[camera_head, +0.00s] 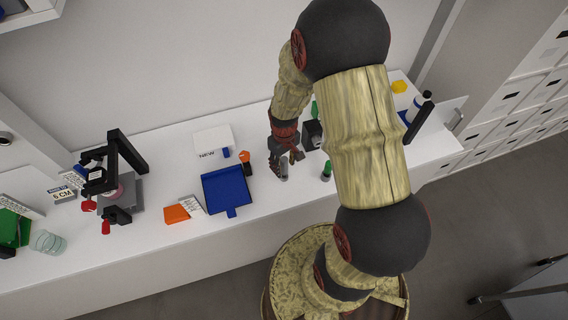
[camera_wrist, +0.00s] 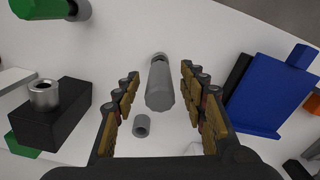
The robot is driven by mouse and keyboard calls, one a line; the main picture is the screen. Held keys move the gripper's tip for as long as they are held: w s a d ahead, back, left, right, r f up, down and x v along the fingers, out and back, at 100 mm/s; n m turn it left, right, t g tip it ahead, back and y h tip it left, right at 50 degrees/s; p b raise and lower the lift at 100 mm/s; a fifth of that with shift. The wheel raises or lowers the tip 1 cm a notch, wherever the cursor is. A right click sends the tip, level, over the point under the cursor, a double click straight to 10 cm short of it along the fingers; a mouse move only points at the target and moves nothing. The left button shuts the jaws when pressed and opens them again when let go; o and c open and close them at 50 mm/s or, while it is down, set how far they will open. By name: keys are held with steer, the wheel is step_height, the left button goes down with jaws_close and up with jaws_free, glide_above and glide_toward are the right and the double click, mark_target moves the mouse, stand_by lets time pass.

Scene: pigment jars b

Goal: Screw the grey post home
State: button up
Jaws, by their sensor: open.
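The grey post (camera_wrist: 160,88) is a plain grey cylinder with a narrower end. It lies between the spread fingers of my gripper (camera_wrist: 160,76) in the wrist view, with a gap on each side. In the head view my gripper (camera_head: 280,162) is low over the bench, and the post (camera_head: 284,174) shows just at its fingertips. A black block (camera_wrist: 50,124) with a round metal collar (camera_wrist: 44,95) stands left of the gripper in the wrist view. The block (camera_head: 313,132) also shows behind the gripper in the head view. Whether the post touches the bench is unclear.
A small hollow grey ring (camera_wrist: 141,125) is near the post. A green-topped jar (camera_head: 326,171) stands to the right of the gripper. A blue tray (camera_head: 226,190) and an orange-topped jar (camera_head: 246,163) are to the left. The bench front between tray and jar is clear.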

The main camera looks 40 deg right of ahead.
steer(key=shift+r, duration=0.1)
step_height(320, 180, up, 11)
steer(key=shift+f, duration=0.15)
steer(key=shift+r, duration=0.55)
